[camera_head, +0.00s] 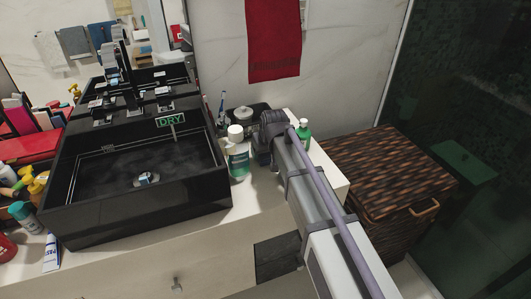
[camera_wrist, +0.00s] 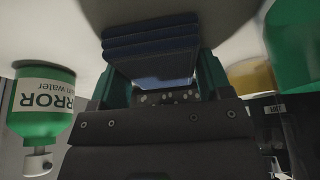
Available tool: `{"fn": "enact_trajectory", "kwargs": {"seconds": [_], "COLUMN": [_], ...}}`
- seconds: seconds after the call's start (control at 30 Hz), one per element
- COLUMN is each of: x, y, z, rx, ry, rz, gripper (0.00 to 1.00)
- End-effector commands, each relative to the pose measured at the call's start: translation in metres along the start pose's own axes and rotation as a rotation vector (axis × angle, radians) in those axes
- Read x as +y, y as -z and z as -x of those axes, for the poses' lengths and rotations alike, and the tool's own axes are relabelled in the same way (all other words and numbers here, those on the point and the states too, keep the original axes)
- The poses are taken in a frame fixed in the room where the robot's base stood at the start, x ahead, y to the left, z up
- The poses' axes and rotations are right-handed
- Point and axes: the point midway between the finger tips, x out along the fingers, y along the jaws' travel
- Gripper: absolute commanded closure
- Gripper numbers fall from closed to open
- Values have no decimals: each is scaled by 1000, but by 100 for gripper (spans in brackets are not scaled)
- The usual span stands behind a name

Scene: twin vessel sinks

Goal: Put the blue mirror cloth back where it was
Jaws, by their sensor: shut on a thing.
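The blue mirror cloth (camera_wrist: 152,38) shows in the wrist view as a dark blue folded stack. My gripper (camera_wrist: 155,70) has teal fingers, one on each side below the stack, and is shut on the cloth. In the head view my arm reaches over the right end of the counter; its far end hides the gripper's fingers and the cloth. A green bottle labelled MIRROR (camera_wrist: 42,100) appears upside down at the left of the wrist view, apart from the gripper.
A wicker hamper (camera_head: 385,175) is at the right. A red towel (camera_head: 273,40) hangs above.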

Motion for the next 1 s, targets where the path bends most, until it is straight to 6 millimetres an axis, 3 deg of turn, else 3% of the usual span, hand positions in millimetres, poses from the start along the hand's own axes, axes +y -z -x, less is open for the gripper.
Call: {"fn": "enact_trajectory", "kwargs": {"seconds": [0.03,0.07,0.3,0.53,0.67,1.0], "x": [0,0,0,0,0,0], "y": [-1,-1,0,0,2,4], "z": [-3,-2,-1,0,11,99], "rx": [0,0,0,0,0,0], "ry": [0,0,0,0,0,0], "rz": [0,0,0,0,0,0], "gripper": [51,26,3,3,3,3]}}
